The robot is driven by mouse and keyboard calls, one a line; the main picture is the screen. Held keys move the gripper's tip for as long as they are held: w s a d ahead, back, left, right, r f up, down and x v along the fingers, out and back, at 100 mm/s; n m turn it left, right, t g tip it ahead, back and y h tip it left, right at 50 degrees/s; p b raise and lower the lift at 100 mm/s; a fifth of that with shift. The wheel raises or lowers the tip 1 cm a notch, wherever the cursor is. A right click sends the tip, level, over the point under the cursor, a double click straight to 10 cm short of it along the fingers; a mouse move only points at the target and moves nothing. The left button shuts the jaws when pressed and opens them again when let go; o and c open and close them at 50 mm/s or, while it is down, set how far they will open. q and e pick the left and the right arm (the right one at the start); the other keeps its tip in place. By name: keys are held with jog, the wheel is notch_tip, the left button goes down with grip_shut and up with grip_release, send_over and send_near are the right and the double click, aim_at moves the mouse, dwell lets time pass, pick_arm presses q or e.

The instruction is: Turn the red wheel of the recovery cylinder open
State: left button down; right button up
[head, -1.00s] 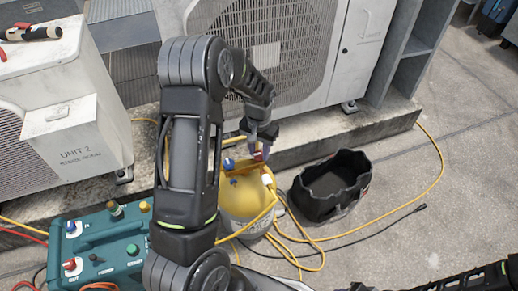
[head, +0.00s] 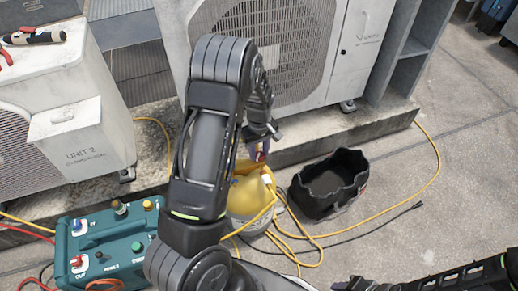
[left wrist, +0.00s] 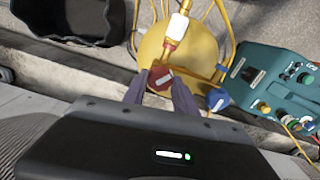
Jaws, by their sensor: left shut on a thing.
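The yellow recovery cylinder (head: 248,195) stands on the ground in the head view, partly hidden by my left arm. In the left wrist view its yellow top (left wrist: 178,45) shows with the red wheel (left wrist: 161,80) and a blue wheel (left wrist: 218,99). My left gripper (head: 262,150) is at the cylinder's top. In the left wrist view its fingers (left wrist: 158,88) are on either side of the red wheel, shut on it. My right gripper (head: 352,286) is low at the bottom edge of the head view; its jaws are unclear.
A black open tool bag (head: 327,207) sits right of the cylinder. A teal recovery machine (head: 100,255) stands to its left. Yellow hoses (head: 300,240) loop over the ground. Condenser units (head: 85,135) stand behind on a concrete ledge.

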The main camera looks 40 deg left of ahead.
aim_at(259, 155)
pick_arm(q)
jog(key=n+p, duration=0.2)
jog(key=n, duration=0.3)
dwell(0.4)
jog(key=c, duration=1)
grip_release()
notch_tip(259, 155, up, 8)
jog(key=shift+f+p, duration=0.1)
jog(key=shift+p, duration=0.7)
